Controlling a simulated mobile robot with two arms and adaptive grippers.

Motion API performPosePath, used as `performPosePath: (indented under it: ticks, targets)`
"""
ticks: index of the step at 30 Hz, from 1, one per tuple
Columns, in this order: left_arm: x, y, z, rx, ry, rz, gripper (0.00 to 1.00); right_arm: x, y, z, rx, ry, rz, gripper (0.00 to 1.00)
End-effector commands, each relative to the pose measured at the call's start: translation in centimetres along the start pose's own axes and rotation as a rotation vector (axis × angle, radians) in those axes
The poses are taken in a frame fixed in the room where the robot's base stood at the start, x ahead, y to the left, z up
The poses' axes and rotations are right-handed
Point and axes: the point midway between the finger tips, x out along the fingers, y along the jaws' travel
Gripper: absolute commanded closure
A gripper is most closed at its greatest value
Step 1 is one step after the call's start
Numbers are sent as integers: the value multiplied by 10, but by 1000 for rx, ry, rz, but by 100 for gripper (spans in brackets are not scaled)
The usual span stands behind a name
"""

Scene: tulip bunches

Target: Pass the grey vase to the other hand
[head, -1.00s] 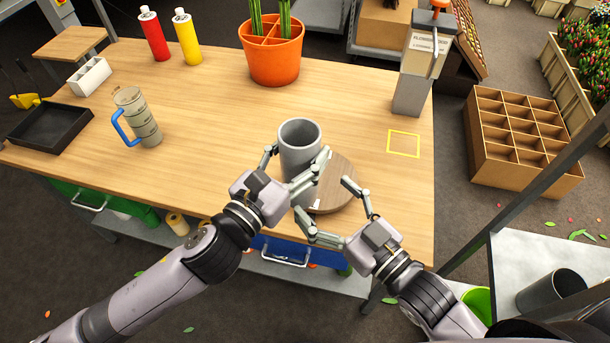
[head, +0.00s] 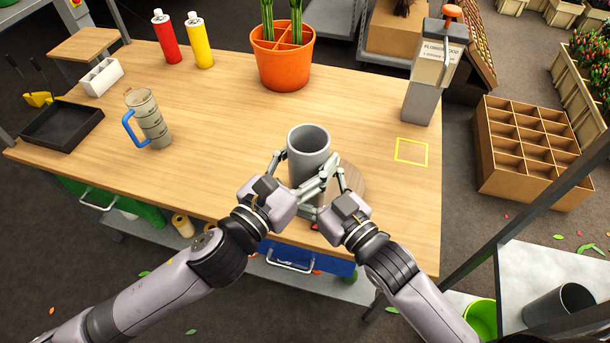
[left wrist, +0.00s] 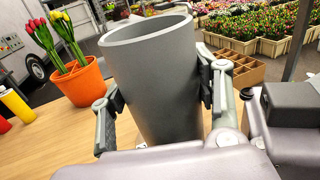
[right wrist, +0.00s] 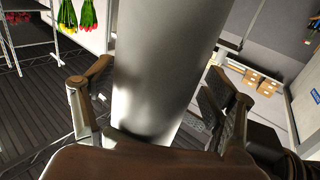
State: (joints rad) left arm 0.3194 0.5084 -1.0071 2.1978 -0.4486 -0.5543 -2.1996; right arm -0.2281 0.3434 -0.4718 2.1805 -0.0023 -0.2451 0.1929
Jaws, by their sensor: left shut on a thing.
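The grey vase (head: 308,140) is an upright, open-topped cylinder near the table's front edge. My left gripper (head: 310,166) is shut on it, with one finger on each side; the left wrist view shows both pads against the vase (left wrist: 155,75). My right gripper (head: 306,194) is around the vase's lower part, below my left fingers. In the right wrist view the vase (right wrist: 160,75) stands between the open right fingers, seemingly with small gaps. The vase's base is hidden by the grippers.
A round wooden board (head: 351,182) lies just right of the vase. A yellow square outline (head: 411,151) is on the table (head: 230,130) further right. A blue-handled jug (head: 150,120), an orange pot (head: 284,68) and a grey dispenser (head: 420,100) stand apart, with clear table between.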

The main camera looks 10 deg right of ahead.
Motion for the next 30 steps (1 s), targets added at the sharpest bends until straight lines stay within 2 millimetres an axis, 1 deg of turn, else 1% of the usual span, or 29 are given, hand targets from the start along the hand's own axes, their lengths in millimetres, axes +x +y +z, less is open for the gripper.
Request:
performPosePath:
  ticks: [1,2,21,22,30]
  targets:
    - [0,0,0,0,-1,0,100,0,0,0,0,0,0,27]
    - [0,0,0,0,-1,0,100,0,0,0,0,0,0,29]
    - [0,-2,1,-2,-4,-5,100,0,-4,-1,4,3,-7,72]
    - [0,-2,1,-3,-4,-6,42,0,-4,-2,4,5,-7,73]
    - [0,-2,1,-2,-2,-4,24,0,-2,-1,2,4,-3,73]
